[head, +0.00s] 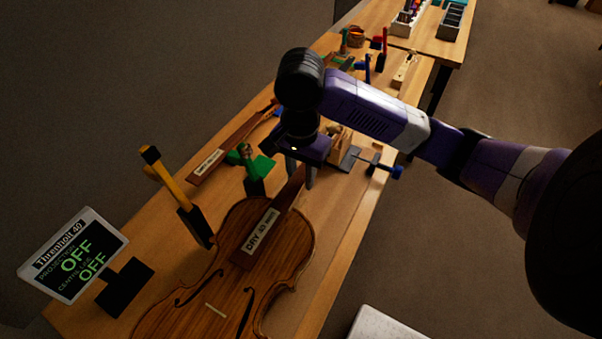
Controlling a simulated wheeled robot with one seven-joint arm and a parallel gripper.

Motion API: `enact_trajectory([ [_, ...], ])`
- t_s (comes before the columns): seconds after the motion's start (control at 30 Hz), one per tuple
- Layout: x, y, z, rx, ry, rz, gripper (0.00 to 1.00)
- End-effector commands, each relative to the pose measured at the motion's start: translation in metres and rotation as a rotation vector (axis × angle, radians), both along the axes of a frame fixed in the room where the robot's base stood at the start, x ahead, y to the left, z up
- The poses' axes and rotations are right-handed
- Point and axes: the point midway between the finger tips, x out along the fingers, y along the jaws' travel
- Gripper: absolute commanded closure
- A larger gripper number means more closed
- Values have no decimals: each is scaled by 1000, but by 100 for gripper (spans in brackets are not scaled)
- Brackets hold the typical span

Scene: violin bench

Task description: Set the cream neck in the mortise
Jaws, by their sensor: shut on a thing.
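The violin body (283,243) lies face up on the bench, its upper end toward my gripper. My gripper (300,176) points down at this end, its fingers shut around the neck piece. The neck's dark brown fingerboard (285,201) reaches over the violin's top and bears a pale label starting "DRY 40". A cream part (340,138), seemingly the neck's head end, shows behind my gripper. My gripper hides the middle of the neck. The mortise is hidden, so I cannot tell whether the neck's heel touches it.
Another labelled brown neck (228,146) lies behind. A blue-ended clamp (377,166) sits at the right edge. Tools and bins fill the far bench.

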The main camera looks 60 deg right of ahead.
Motion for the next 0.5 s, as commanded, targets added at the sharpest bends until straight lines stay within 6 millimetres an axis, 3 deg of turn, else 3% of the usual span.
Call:
enact_trajectory([
  [0.03,0,0,0,0,0,0,68],
  [0.13,0,0,0,0,0,0,48],
  [0.17,0,0,0,0,0,0,46],
  [0.5,0,0,4,-1,0,0,46],
])
